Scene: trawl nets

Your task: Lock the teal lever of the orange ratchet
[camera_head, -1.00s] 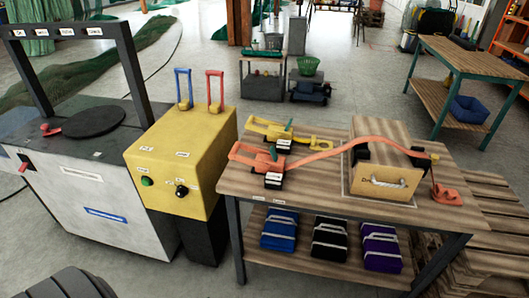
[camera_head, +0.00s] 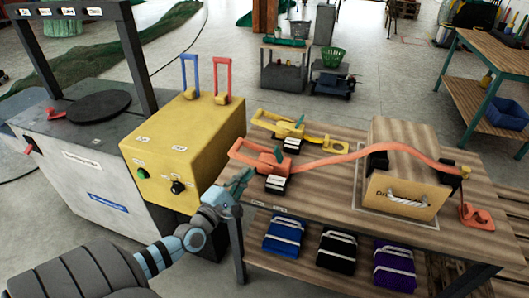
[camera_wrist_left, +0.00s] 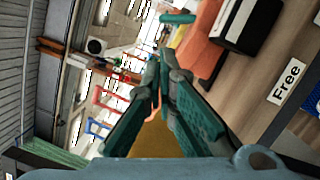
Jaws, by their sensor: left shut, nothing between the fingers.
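The orange ratchet (camera_head: 250,157) sits on the left end of the wooden workbench, with its small teal lever (camera_head: 279,154) standing up on top. Its orange strap (camera_head: 340,158) runs right over a wooden crate to an orange end piece (camera_head: 475,215). In the left wrist view the orange ratchet (camera_wrist_left: 203,45) is at the top, with a teal bar, likely the lever (camera_wrist_left: 178,17), at its upper end. My left gripper (camera_head: 247,177) is shut and empty, just in front of the ratchet and apart from it. My right gripper is out of view.
A yellow ratchet (camera_head: 290,132) with a green lever lies behind the orange one. The wooden crate (camera_head: 400,190) with a rope handle stands on the bench. A yellow cabinet (camera_head: 190,135) with blue and red handles is at the left. A "Free" label (camera_wrist_left: 287,83) lies near the ratchet.

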